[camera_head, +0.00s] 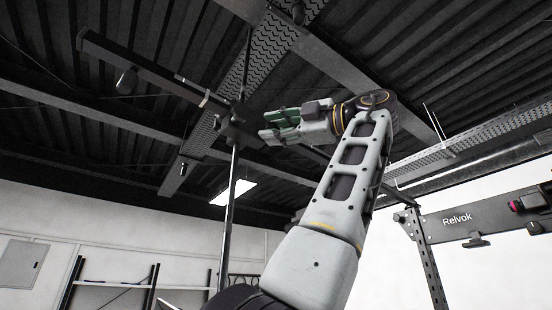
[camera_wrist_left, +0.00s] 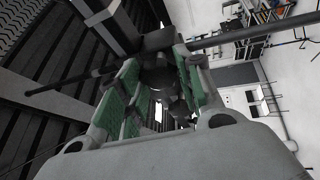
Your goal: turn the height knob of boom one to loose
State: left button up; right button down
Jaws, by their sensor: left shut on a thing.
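My left gripper (camera_head: 268,136) reaches in from the right of the picture, level with the dark clamp (camera_head: 234,125) at the top of the upright stand pole (camera_head: 228,200). The boom (camera_head: 145,72) slants from the clamp to the upper left. In the left wrist view the two green-padded fingers of my left gripper (camera_wrist_left: 160,66) stand on either side of a dark round knob (camera_wrist_left: 157,78) on the clamp (camera_wrist_left: 158,42). The gripper is shut on this knob, which the fingers partly hide. The knob's setting cannot be read. My right gripper is not in view.
A lamp-like fitting (camera_head: 127,82) hangs under the boom. A dark frame marked Relvok (camera_head: 460,222) stands at the right. A wall cabinet (camera_head: 20,264) is at the lower left. The ceiling has beams and a lit panel (camera_head: 233,192).

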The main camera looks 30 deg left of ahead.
pick_arm(q)
jog(key=o, duration=1)
jog(key=shift+m, duration=0.4)
jog(key=shift+m+t+y, duration=0.5)
jog(key=shift+m+t, duration=0.2)
jog(key=shift+m, duration=0.8)
jog(key=shift+s+m+t+y, duration=0.15)
jog(key=shift+m+t, duration=0.5)
jog(key=shift+m, duration=0.65)
jog(key=shift+w+m+t+y, duration=0.1)
jog(key=shift+m+t, duration=0.6)
jog(key=shift+m, duration=0.6)
jog(key=shift+s+m+t+y, duration=0.15)
jog(key=shift+m+t, duration=0.5)
jog(key=shift+m, duration=0.65)
jog(key=shift+w+m+t+h, duration=0.1)
jog(key=shift+m+t+h, duration=0.1)
jog(key=shift+m+t, duration=1.05)
jog(key=shift+m+t+h, duration=0.2)
jog(key=shift+m+t, duration=0.45)
jog(key=shift+m, duration=1.2)
jog(key=shift+r+m+t+h, duration=0.1)
jog(key=shift+m+t+h, duration=0.55)
jog(key=shift+m, duration=0.9)
jog(key=shift+m+t+h, duration=0.25)
jog(key=shift+m+t, duration=0.7)
jog(key=shift+m, duration=0.6)
